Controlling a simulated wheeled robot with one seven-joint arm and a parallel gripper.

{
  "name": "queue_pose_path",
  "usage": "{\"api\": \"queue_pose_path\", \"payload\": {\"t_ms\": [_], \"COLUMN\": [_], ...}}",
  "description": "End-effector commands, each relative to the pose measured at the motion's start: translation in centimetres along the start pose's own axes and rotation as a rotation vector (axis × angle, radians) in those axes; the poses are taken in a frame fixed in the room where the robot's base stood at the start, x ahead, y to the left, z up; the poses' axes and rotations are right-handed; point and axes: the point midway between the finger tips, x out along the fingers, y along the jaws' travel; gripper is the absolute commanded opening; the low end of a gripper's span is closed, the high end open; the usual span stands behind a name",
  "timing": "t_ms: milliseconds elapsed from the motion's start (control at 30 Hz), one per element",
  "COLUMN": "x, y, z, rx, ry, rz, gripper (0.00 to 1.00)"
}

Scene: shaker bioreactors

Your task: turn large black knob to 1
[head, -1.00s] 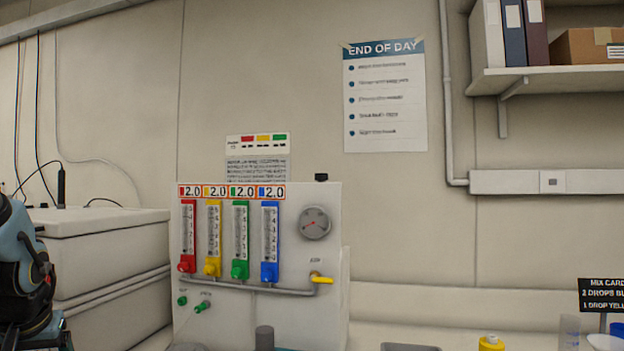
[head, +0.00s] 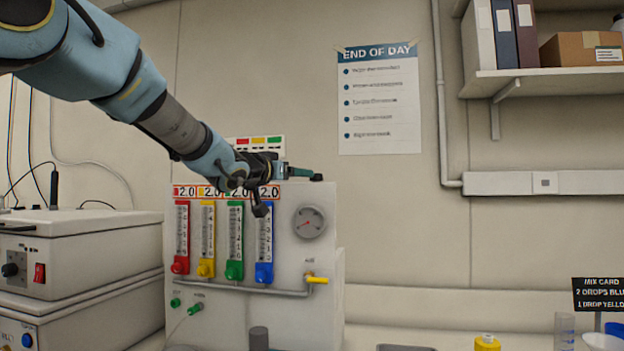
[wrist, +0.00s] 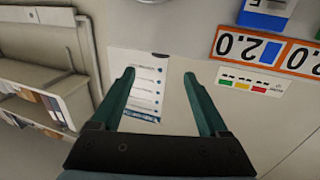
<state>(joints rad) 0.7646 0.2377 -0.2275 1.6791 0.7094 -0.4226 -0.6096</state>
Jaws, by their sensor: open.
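A black knob (head: 10,270) sits on the front of the upper white box at the far left, beside a red switch (head: 39,273). Its markings are too small to read. A small black cap or knob (head: 316,177) sits on top of the white flowmeter panel. My gripper (head: 300,172) is at the panel's top edge, close to that cap and far right of the box knob. In the wrist view my gripper (wrist: 158,75) is open, with nothing between its teal fingers.
The flowmeter panel (head: 325,265) carries colored tubes, a round gauge (head: 309,222) and a yellow-handled valve (head: 317,280). A lower box (head: 90,325) stands under the upper white box (head: 85,255). A poster (head: 380,100) hangs on the wall. A shelf (head: 550,80) is at upper right.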

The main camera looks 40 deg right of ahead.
Motion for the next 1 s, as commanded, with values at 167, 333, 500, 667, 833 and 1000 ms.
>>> {"api": "queue_pose_path", "payload": {"t_ms": [167,333,500,667,833,1000], "x": [2.5,5.7,8.4,9.9,10.4,10.4], "y": [0.0,-0.1,-0.1,-0.2,-0.2,-0.2], "z": [-0.1,-0.2,-0.1,0.0,0.1,0.2], "rx": [-0.003,-0.002,0.000,-0.001,0.000,0.000], "ry": [-0.003,-0.004,-0.003,-0.004,-0.003,-0.003], "rz": [0.001,-0.002,-0.002,-0.004,-0.004,-0.004], "gripper": [0.78,0.78,0.78,0.78,0.78,0.78]}}
